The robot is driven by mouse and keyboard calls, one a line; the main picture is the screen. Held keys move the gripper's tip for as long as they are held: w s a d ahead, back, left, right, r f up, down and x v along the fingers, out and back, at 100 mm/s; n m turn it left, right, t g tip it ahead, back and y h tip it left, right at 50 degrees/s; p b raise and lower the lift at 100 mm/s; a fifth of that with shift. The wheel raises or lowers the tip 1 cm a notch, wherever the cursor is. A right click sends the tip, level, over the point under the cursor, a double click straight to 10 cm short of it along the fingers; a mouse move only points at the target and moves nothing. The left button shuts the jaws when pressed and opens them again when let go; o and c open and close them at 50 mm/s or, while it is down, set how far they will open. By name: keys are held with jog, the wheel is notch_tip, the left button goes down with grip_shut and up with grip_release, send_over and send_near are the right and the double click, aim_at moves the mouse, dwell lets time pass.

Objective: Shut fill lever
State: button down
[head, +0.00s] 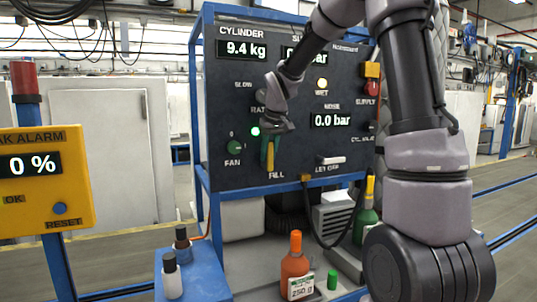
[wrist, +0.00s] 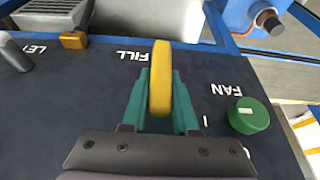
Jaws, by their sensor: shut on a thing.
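The yellow fill lever (head: 270,161) is on the dark panel just above the FILL label, pointing down. In the wrist view, which shows the panel upside down, the fill lever (wrist: 160,75) stands between my gripper's two teal fingers. My gripper (head: 269,149) is at the lever from above, its fingers (wrist: 160,98) closed on the lever's sides. The lever's base is hidden by the fingers and the gripper body. The cylinder display (head: 244,49) reads 9.4 kg.
A green FAN knob (head: 234,147) is close left of the lever, and the LET OFF lever (head: 330,160) is to its right. My arm covers part of the panel's right side. Bottles, including an orange one (head: 295,267), stand below. A yellow alarm box (head: 40,180) is at left.

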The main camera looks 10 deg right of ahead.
jog(key=shift+d, duration=0.15)
dwell(0.7)
jog(key=shift+w+d+y, duration=0.15)
jog(key=shift+d+y, duration=0.25)
jog(key=shift+y, duration=0.5)
jog(key=d+f+m+y, duration=0.1)
jog(key=y, duration=0.2)
jog(key=d+f+m+y, duration=0.1)
jog(key=y, duration=0.3)
jog(key=d+f+m+g+y, duration=0.1)
jog(key=y, duration=0.2)
jog(key=shift+w+d+y, duration=0.25)
jog(key=shift+w+y, duration=0.1)
jog(key=shift+y, duration=0.05)
jog(key=y, duration=0.1)
jog(key=f+m+y, duration=0.1)
jog(key=shift+d+f+y, duration=0.1)
jog(key=shift+d+y, duration=0.05)
jog(key=shift+y, duration=0.25)
jog(key=shift+f+y, duration=0.3)
jog(key=shift+y, duration=0.4)
jog(key=shift+m, duration=0.3)
